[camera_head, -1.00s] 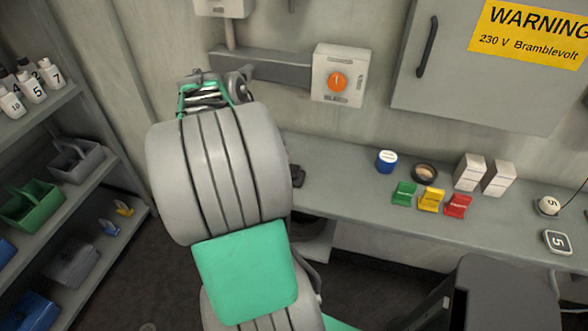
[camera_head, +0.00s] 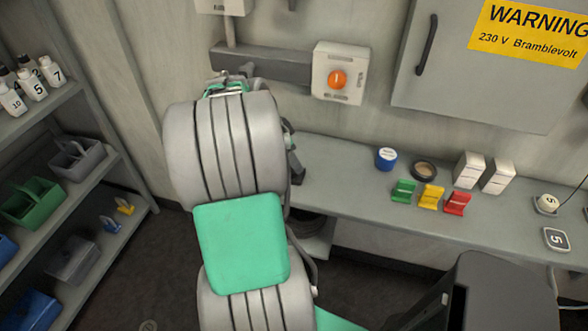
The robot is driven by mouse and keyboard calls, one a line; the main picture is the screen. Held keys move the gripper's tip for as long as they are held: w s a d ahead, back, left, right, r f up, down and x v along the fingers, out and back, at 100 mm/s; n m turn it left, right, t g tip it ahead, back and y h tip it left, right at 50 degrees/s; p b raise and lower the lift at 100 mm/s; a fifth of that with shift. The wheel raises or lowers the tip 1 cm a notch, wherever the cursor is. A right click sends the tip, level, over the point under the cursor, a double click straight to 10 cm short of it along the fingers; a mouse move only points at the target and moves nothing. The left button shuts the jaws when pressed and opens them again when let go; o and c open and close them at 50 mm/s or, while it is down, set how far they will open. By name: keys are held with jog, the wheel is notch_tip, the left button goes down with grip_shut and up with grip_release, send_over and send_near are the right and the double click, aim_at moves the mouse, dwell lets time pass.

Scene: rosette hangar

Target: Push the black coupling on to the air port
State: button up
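I cannot make out the black coupling or the air port in the head view. My arm, grey with green panels, stands in the left middle and covers part of the bench and wall. My gripper is mostly or wholly hidden behind it. A small dark part shows at the arm's right edge, just above the bench (camera_head: 345,190). I cannot tell whether it belongs to my gripper or is the coupling. The gripper's fingers and anything between them cannot be made out.
A box with an orange knob (camera_head: 337,79) is on the wall beside a grey rail (camera_head: 283,69). A blue tin (camera_head: 386,159), a round dish (camera_head: 424,171), coloured holders (camera_head: 431,197) and white boxes (camera_head: 468,170) stand on the bench. Shelves (camera_head: 91,195) are at left.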

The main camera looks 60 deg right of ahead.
jog(key=x, duration=0.2)
jog(key=p+x, duration=0.1)
jog(key=x, duration=0.2)
jog(key=shift+w+a, duration=0.1)
jog(key=shift+w, duration=0.15)
jog(key=c, duration=1.3)
